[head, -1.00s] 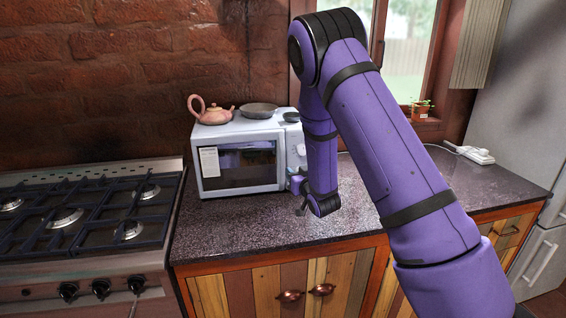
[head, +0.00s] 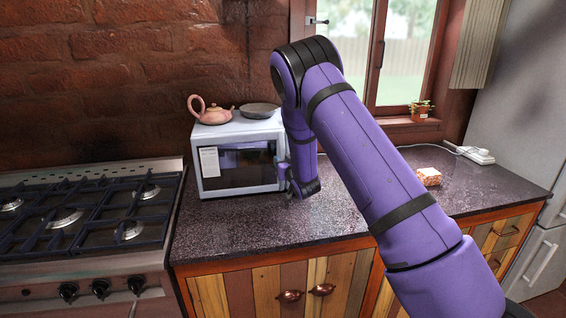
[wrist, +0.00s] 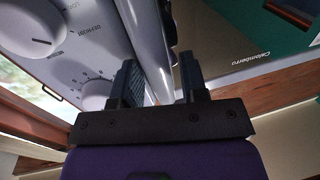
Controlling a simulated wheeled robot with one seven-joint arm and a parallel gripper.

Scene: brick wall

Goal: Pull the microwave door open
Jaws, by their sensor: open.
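The white microwave (head: 236,133) stands on the counter, and its dark-windowed door (head: 238,168) looks shut. My gripper (head: 285,172) is at the right edge of the door, partly hidden by my arm. In the wrist view my gripper (wrist: 160,76) is open, with one finger on each side of the pale door handle (wrist: 147,45). The handle runs down between the fingers; I cannot tell whether either touches it. The control panel with its knobs (wrist: 38,22) is left of the handle, and the door glass (wrist: 235,50) is to the right.
A gas stove (head: 90,215) stands to the left. A small patterned box (head: 429,177) and a white power strip (head: 478,156) lie on the right counter. The counter front (head: 255,222) is clear.

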